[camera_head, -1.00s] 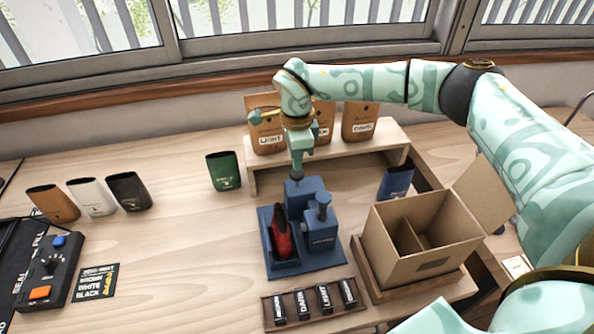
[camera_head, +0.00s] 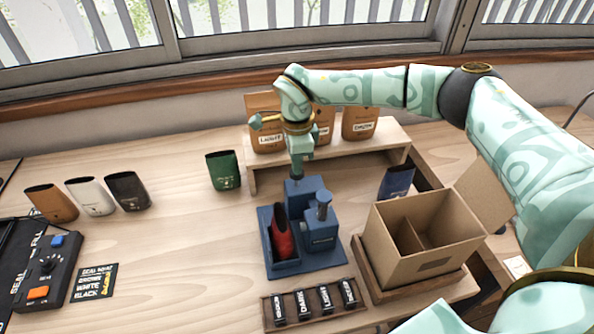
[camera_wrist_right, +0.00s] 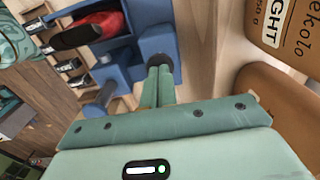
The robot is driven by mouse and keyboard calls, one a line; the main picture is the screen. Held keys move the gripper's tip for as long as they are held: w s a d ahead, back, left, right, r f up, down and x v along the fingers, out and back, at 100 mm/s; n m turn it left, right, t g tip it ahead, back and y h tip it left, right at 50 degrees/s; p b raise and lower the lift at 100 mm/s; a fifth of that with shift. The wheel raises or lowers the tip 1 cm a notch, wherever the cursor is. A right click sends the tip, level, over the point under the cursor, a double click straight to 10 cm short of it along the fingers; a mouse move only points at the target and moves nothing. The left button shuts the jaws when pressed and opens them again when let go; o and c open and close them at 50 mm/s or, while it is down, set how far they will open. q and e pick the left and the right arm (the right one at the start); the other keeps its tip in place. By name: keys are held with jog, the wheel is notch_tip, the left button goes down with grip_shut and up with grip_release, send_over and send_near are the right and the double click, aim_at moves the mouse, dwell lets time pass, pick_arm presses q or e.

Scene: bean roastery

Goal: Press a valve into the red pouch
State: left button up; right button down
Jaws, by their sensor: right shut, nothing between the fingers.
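The red pouch (camera_head: 282,234) stands in the cradle of a blue press (camera_head: 320,234) at the middle of the table. It also shows in the right wrist view (camera_wrist_right: 88,30). My right gripper (camera_head: 297,178) is shut and empty, pointing down at the dark round knob on top of the press's rear block. In the right wrist view its fingertips (camera_wrist_right: 160,68) are at this knob (camera_wrist_right: 159,60); I cannot tell whether they touch it. No loose valve can be made out. My left gripper is not in view.
An open cardboard box (camera_head: 425,243) stands right of the press, and a rack of labelled stamps (camera_head: 312,303) in front. A shelf (camera_head: 360,152) with brown bags is behind.

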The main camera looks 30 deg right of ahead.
jog(key=shift+f+b, duration=0.5)
jog(key=shift+f, duration=0.7)
notch_tip(320, 180, up, 6)
jog(key=p, duration=0.5)
jog(key=shift+r+p, duration=0.15)
jog(key=shift+p, duration=0.25)
